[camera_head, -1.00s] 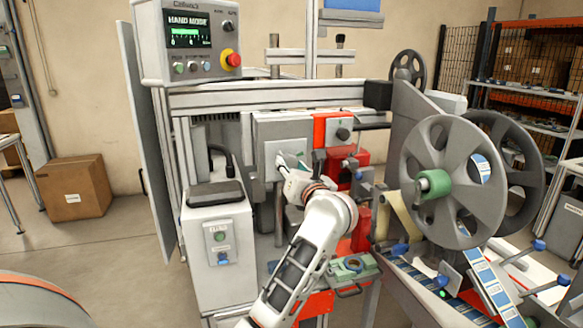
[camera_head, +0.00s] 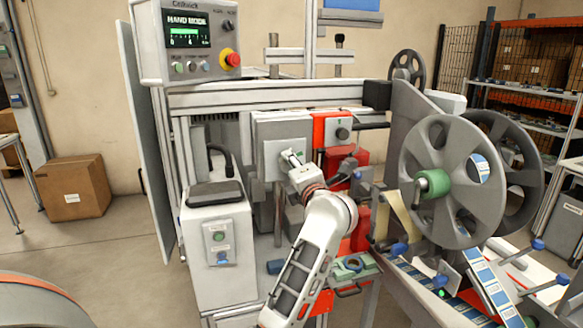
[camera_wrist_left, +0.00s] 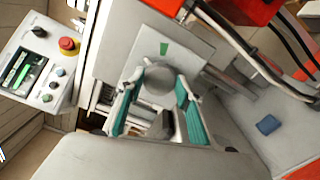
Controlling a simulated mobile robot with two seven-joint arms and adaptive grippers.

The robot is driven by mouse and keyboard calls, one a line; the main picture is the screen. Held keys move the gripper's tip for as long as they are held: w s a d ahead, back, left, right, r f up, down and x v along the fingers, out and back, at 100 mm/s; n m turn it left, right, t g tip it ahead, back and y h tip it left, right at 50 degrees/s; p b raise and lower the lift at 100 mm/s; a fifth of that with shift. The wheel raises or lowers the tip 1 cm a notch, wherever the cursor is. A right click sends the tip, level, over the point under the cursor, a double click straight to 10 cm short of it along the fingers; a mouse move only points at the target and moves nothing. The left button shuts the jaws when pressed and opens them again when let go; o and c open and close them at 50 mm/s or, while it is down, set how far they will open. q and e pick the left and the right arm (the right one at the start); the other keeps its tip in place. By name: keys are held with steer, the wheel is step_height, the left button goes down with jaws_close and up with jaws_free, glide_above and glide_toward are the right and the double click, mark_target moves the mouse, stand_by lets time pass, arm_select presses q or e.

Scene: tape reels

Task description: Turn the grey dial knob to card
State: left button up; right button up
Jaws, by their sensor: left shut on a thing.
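The grey dial knob (camera_wrist_left: 157,77) is round and sits on a pale square plate (camera_wrist_left: 178,52) with a small green mark, in the left wrist view. No lettering for card is legible there. My left gripper (camera_wrist_left: 158,92) has its two teal-padded fingers on either side of the knob, shut on it. In the head view my left gripper (camera_head: 291,159) is at the pale plate (camera_head: 272,161) on the machine's grey box, and it hides most of the knob. My right gripper is in neither view.
A control panel (camera_head: 188,42) with a red stop button is at upper left. Large grey reels (camera_head: 455,165) stand at right. A pale cabinet (camera_head: 215,280) stands left of my arm.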

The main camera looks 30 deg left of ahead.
arm_select(q)
steer(key=m, duration=0.9)
steer(key=shift+f, duration=0.15)
steer(key=shift+m, duration=0.3)
steer(key=o, duration=1.1)
steer(key=v, duration=0.7)
steer(key=shift+s+d, duration=0.15)
steer(key=shift+s, duration=0.05)
